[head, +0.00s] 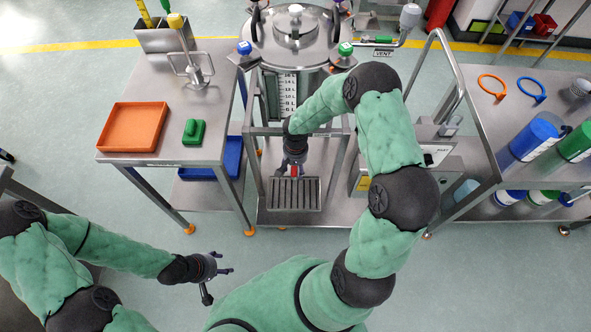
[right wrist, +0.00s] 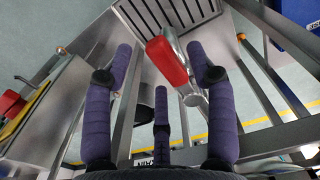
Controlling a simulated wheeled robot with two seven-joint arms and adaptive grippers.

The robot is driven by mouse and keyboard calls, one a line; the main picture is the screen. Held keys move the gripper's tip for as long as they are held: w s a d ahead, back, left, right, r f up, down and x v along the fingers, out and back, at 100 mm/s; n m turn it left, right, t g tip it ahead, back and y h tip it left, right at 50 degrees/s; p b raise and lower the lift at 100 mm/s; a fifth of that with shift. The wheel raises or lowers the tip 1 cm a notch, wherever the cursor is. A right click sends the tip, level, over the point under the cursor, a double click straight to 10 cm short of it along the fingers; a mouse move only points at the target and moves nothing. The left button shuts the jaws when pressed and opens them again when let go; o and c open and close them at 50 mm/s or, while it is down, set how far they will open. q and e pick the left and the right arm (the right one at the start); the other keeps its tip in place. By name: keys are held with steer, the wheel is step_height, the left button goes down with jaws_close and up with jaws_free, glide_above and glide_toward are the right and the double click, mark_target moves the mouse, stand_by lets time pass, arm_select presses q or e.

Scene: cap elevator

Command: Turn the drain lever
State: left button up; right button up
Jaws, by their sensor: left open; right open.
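The red drain lever (right wrist: 167,62) shows in the right wrist view, with its red grip tilted between the spread fingers of my right gripper (right wrist: 160,56). The fingers stand apart on both sides of it, and I cannot tell whether any touches it. In the head view, my right gripper (head: 293,158) is below the tank, mostly hidden by its own wrist, and only a little red of the lever shows beside it. My left gripper (head: 216,272) is open and empty over the floor at the lower left.
The steel tank (head: 290,50) stands on a frame above a slotted drain tray (head: 294,194). Frame posts flank my right gripper. A side table (head: 170,151) at left holds an orange tray (head: 133,127) and a green block (head: 194,131). A control box (head: 437,155) stands at right.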

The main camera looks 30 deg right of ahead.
steer(key=shift+f, duration=0.55)
jaws_close()
